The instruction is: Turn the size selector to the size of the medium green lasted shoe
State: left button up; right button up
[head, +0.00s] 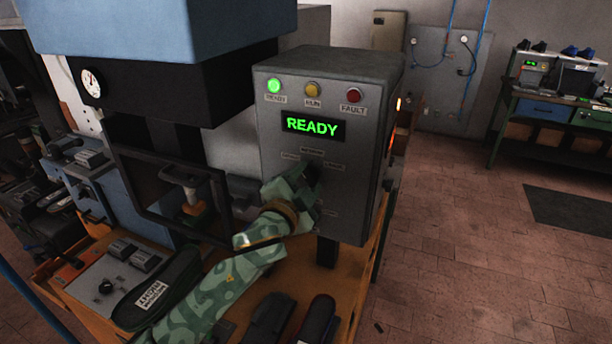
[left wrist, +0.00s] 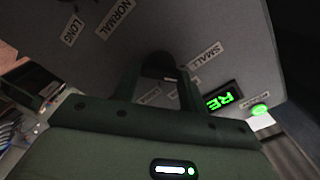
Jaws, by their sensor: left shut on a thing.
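The grey control box (head: 328,100) stands upright with a green READY display (head: 313,125). My left gripper (head: 312,180) is at its front face, shut on the size selector, a dark knob (left wrist: 158,66) between the two fingers in the left wrist view. A short pale mark shows on the knob; the setting it points to is unclear. The SMALL label (left wrist: 204,56) is readable beside it; two other labels are partly hidden by the fingers. In the head view the gripper covers most of the knob. My right gripper is not in view.
The press (head: 150,90) with a gauge stands left of the box. The floor to the right is open.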

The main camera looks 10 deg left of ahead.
pick_arm(q)
jog(key=m+p, duration=0.2)
jog(key=m, duration=0.1)
jog(key=shift+f+m+p, duration=0.15)
jog(key=shift+m+p, duration=1.1)
jog(key=shift+m, duration=0.65)
jog(key=o, duration=1)
jog(key=shift+s, duration=0.1)
jog(key=s+a, duration=0.1)
jog(key=s, duration=0.4)
jog(key=s+a+b, duration=0.1)
jog(key=s, duration=0.4)
jog(key=s+a, duration=0.1)
jog(key=s, duration=0.5)
jog(key=shift+b, duration=0.35)
jog(key=shift+w, duration=0.1)
